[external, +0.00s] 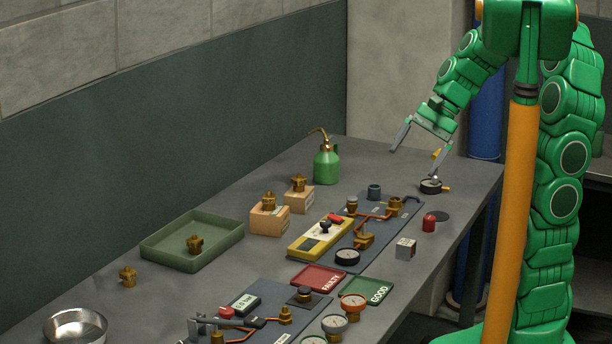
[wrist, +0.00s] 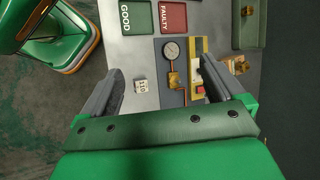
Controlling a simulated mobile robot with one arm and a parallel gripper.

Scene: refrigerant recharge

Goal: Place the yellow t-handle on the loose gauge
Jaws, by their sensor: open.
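A loose dark-rimmed gauge (external: 430,187) with a brass stem lies near the far right edge of the bench in the external view. A small yellow piece, apparently the yellow t-handle (external: 436,154), shows above it beside my right finger. The finger partly hides it, and I cannot tell whether it touches the gauge. My gripper (external: 414,163) is open, with its fingers spread wide above the bench and the right fingertip just over the gauge. In the wrist view my fingers (wrist: 163,82) are apart with nothing seen between their tips; the loose gauge and handle are not visible there.
A pipe board with a mounted gauge (external: 347,256) and yellow meter (external: 321,238) lies nearby. A red cylinder (external: 429,223), white cube (external: 405,248) and green oil can (external: 326,163) stand around it. FAULTY (external: 318,277) and GOOD (external: 368,290) trays are nearer. The bench's back right is fairly clear.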

